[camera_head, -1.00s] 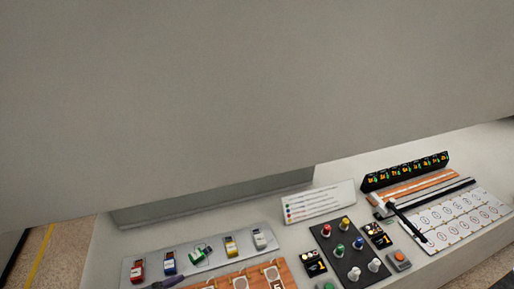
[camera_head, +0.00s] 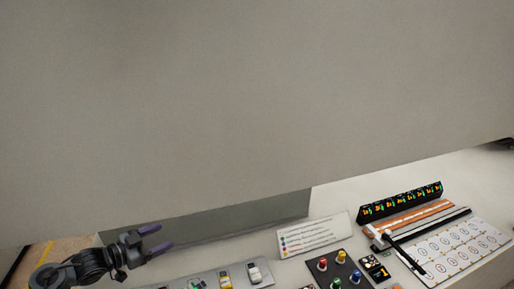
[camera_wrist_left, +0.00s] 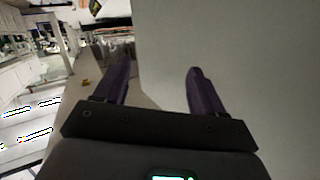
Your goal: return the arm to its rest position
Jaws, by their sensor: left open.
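My left gripper (camera_head: 158,238) is at the lower left of the head view, with its two purple fingers apart and nothing between them. It is raised near the left end of the grey tray, partly in front of the pale bench. The left wrist view shows the same open fingers (camera_wrist_left: 158,90), with a plain grey wall face beyond the right one. My right gripper is in neither view.
A grey tray (camera_head: 206,281) with several small coloured items lies at the bottom. A white legend card (camera_head: 313,234), a dark board with coloured knobs (camera_head: 345,272), a black display strip (camera_head: 400,203) and a white circle-marked sheet (camera_head: 455,246) lie to the right. A large grey panel (camera_head: 250,110) fills the upper view.

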